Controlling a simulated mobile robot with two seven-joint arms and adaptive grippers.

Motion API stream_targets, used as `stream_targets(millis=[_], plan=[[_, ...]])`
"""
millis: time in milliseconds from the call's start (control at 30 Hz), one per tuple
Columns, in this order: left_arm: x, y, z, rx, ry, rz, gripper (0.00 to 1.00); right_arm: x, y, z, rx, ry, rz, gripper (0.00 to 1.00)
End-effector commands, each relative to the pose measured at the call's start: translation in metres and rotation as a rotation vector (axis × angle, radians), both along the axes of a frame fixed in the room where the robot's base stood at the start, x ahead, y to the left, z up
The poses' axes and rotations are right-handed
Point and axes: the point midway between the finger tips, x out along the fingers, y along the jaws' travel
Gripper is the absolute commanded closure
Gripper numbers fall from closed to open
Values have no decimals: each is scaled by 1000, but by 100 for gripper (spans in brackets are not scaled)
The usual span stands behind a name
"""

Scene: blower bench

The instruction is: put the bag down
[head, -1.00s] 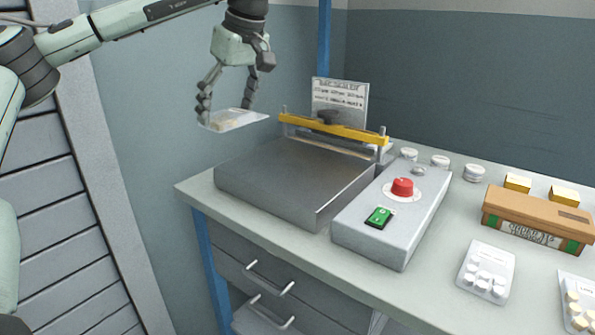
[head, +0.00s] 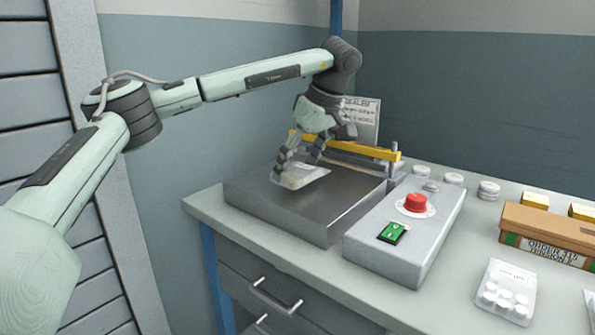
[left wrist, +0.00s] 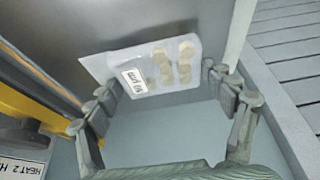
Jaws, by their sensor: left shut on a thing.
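My left gripper (head: 300,164) is shut on a clear bag (head: 303,178) with a white label and several pale round pieces. The bag is over the grey metal plate of the sealing machine (head: 330,210), in front of its yellow bar. I cannot tell whether the bag touches the plate. In the left wrist view the bag (left wrist: 172,72) lies between the two fingers of the gripper (left wrist: 160,82). My right gripper is not in view.
A control box (head: 375,253) with a red knob (head: 415,203) and a green switch (head: 393,232) stands right of the plate. A cardboard box (head: 548,235), another filled bag (head: 505,291) and white round pieces (head: 488,190) are further right. A sign (head: 363,115) stands behind.

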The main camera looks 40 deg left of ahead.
Motion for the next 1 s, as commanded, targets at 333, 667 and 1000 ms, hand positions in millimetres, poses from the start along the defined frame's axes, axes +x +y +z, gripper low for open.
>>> stream_targets(millis=[333,667,1000], plan=[[0,0,-11,-1,-3,1,54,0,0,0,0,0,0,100],[0,0,-14,-1,-1,1,0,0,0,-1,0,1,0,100],[0,0,-10,0,-4,1,0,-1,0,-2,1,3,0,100]])
